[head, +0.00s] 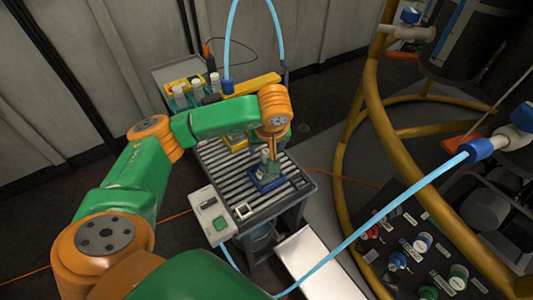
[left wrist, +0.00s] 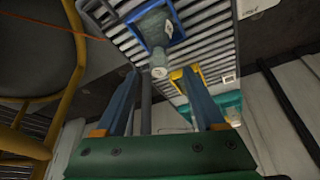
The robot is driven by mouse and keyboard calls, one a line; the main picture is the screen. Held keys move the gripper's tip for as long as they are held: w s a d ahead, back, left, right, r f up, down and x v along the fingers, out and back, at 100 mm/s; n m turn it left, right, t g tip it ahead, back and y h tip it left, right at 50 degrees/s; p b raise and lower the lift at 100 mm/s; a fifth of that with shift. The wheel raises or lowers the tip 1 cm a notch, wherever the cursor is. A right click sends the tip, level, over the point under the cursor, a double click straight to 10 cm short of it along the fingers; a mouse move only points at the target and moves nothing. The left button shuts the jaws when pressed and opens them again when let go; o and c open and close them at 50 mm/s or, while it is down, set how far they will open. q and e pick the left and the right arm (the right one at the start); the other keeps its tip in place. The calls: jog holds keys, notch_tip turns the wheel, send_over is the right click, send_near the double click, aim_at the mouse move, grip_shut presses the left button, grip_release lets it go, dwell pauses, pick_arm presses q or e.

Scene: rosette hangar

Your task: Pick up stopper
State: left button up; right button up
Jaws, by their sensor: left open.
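A grey-green vessel (left wrist: 155,30) stands in a blue square tray (left wrist: 177,30) on the slatted cart top. A pale round knob (left wrist: 159,72), which looks like the stopper, is at the vessel's end nearest my left wrist camera. My left gripper (head: 272,146) is above the blue tray (head: 266,184) in the head view. In the left wrist view its fingers (left wrist: 160,80) are apart, with the knob appearing between their tips. I cannot tell whether the fingers are level with the knob; nothing is gripped. My right gripper is not in view.
The slatted cart top (head: 228,172) has free room around the tray. A control box (head: 210,214) with a green button is at its front left. A yellow tube frame (head: 352,185) and blue hose (head: 365,232) are at right.

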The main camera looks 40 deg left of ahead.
pick_arm(q)
jog(key=x, duration=0.2)
jog(key=shift+f, duration=0.3)
jog(key=c, duration=1.1)
jog(key=shift+r, duration=0.15)
